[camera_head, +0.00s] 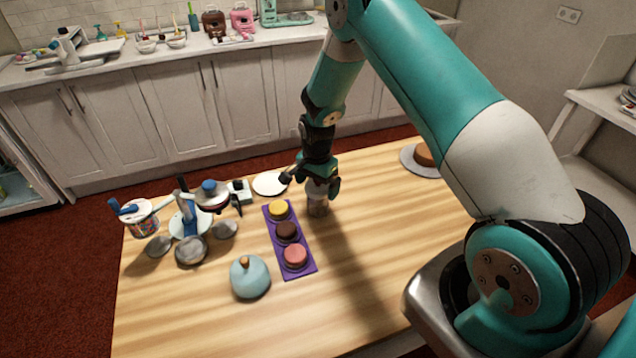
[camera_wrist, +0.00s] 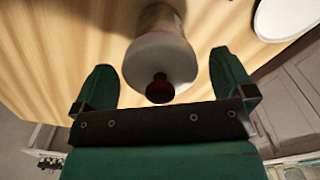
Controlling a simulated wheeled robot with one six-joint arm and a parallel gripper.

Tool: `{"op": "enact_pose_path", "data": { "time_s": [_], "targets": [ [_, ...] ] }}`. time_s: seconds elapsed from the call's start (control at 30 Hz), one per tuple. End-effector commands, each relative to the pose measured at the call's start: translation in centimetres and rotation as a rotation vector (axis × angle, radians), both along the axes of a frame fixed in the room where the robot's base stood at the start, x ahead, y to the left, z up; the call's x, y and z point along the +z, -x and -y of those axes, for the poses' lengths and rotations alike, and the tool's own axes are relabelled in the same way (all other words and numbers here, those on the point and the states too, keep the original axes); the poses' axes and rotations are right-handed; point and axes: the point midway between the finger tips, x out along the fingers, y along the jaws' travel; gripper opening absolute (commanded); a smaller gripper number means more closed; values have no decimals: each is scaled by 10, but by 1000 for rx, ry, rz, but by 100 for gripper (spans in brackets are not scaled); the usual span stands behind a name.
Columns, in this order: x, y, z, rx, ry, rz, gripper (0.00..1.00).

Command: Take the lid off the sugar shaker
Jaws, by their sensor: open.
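The sugar shaker (camera_head: 317,208) stands on the wooden table, just right of the purple tray, partly hidden under my gripper (camera_head: 319,188). In the wrist view the shaker's body (camera_wrist: 162,18) shows at the top. Its pale domed lid (camera_wrist: 158,55) sits on it, with a dark red knob (camera_wrist: 160,90) pointing towards my palm. My gripper (camera_wrist: 163,85) is open, with one finger on each side of the lid. A gap shows between each finger and the lid, and nothing is held.
A purple tray (camera_head: 303,272) with three small cakes lies left of the shaker. A blue domed pot (camera_head: 250,277), a white disc (camera_head: 270,184) and a cluster of stands and tools (camera_head: 190,223) are further left. A cake stand (camera_head: 411,164) is at the back right. The table's right side is clear.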

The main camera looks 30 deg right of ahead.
Motion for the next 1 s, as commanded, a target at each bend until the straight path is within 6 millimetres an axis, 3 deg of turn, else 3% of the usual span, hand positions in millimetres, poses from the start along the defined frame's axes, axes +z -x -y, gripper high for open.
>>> {"op": "enact_pose_path", "data": {
  "time_s": [0.1, 0.13, 0.3, 0.77, 0.87, 1.0],
  "targets": [
    [0, 0, 0, 0, 0, 0, 100],
    [0, 0, 0, 0, 0, 0, 95],
    [0, 0, 0, 0, 0, 0, 57],
    [5, -1, 0, 0, 0, 1, 56],
    [14, -1, 0, 0, 1, 1, 56],
    [40, -2, 0, 0, 0, 7, 56]
  ]
}}
